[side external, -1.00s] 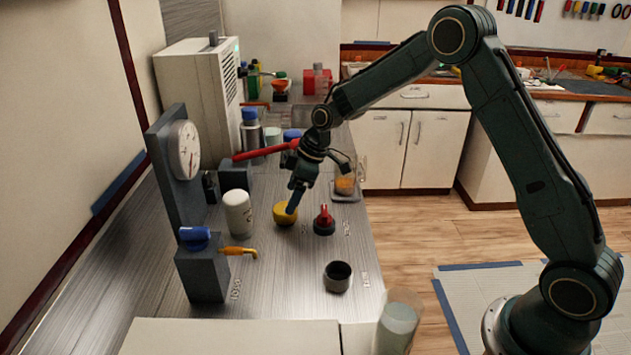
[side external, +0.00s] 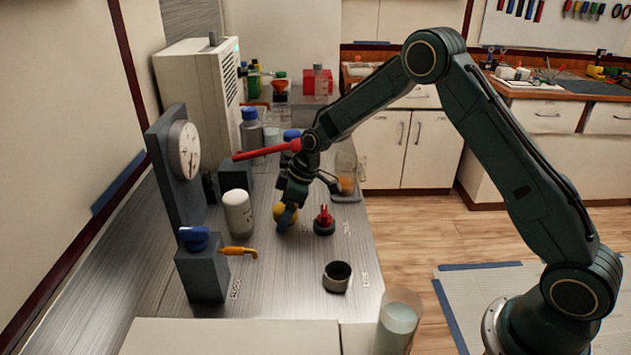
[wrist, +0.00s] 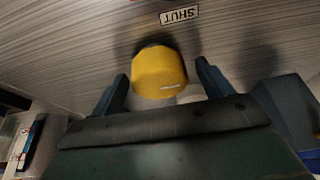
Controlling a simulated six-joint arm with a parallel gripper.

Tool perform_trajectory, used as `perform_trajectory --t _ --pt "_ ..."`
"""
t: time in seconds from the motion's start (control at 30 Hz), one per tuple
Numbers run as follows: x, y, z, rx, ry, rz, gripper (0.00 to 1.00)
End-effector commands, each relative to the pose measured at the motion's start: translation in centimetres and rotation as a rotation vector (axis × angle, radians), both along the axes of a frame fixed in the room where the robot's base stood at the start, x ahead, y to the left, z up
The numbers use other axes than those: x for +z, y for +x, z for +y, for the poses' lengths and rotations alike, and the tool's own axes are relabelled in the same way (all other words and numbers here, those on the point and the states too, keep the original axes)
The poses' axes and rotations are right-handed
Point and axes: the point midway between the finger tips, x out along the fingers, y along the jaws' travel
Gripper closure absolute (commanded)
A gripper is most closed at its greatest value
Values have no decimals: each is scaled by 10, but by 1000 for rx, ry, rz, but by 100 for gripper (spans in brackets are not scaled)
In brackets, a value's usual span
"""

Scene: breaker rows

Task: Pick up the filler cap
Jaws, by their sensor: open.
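A rounded yellow cap (side external: 279,211), which looks like the filler cap, sits on the metal bench; a dark base shows beneath it in the wrist view. My gripper (side external: 286,219) is down at the cap and partly hides it in the side view. In the wrist view the yellow cap (wrist: 158,72) lies between the two open fingers of my gripper (wrist: 162,76). A gap shows on each side, so the fingers do not appear to touch it.
A red-topped knob (side external: 324,220) stands just right of the cap, and a white canister (side external: 238,213) to the left. A dark cup (side external: 337,276) is nearer the front. A red bar (side external: 266,150) lies behind. A "SHUT" label (wrist: 179,14) is on the bench.

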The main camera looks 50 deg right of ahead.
Motion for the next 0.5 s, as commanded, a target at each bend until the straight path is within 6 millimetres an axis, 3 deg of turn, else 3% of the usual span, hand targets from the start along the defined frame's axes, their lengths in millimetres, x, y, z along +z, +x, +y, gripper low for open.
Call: perform_trajectory --t 0.43,0.5 --pt "0 0 0 0 0 0 21" --pt "0 0 0 0 0 0 35"
